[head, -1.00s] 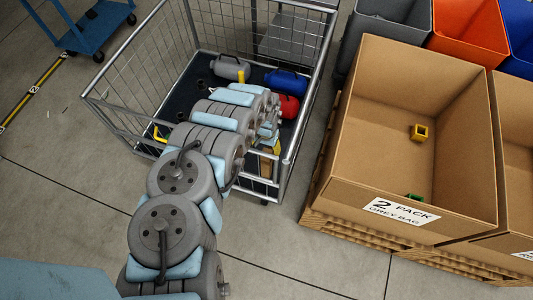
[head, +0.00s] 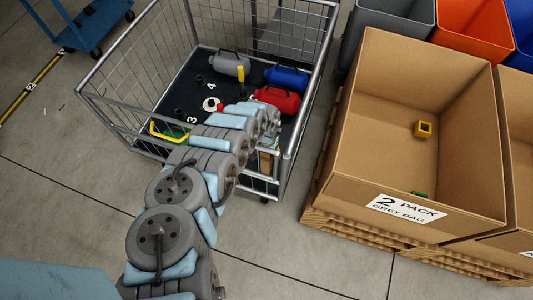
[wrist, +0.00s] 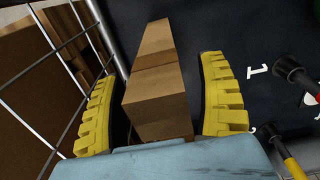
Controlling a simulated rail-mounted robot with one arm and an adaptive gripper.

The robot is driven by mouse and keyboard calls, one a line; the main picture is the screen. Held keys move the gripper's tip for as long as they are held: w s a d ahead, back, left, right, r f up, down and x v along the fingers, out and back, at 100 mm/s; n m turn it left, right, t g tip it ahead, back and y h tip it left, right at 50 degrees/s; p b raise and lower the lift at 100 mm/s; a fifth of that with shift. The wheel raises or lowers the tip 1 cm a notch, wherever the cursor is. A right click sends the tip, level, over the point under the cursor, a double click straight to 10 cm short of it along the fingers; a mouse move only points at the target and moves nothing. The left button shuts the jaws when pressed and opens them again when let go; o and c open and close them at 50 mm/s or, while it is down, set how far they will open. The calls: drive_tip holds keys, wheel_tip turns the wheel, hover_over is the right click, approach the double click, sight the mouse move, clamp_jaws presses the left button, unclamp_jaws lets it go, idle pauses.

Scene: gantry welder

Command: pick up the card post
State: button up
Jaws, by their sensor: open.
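The card post (wrist: 160,85) is a plain brown cardboard block standing in the wire cage cart. In the wrist view it lies between the two yellow ribbed fingers of my gripper (wrist: 158,72). The gripper is open, with dark gaps visible on both sides of the post, wider at the right finger. The post's lower end is hidden by my pale blue wrist housing. In the head view a little of the brown post (head: 266,162) shows behind the cart's front rails; my fingers are hidden there by the arm.
The cage cart (head: 285,180) has wire walls close by. A large cardboard box (head: 345,150) stands at right.

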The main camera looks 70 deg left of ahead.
clamp_jaws()
drive_tip(key=shift+r, duration=0.1)
idle(0.4)
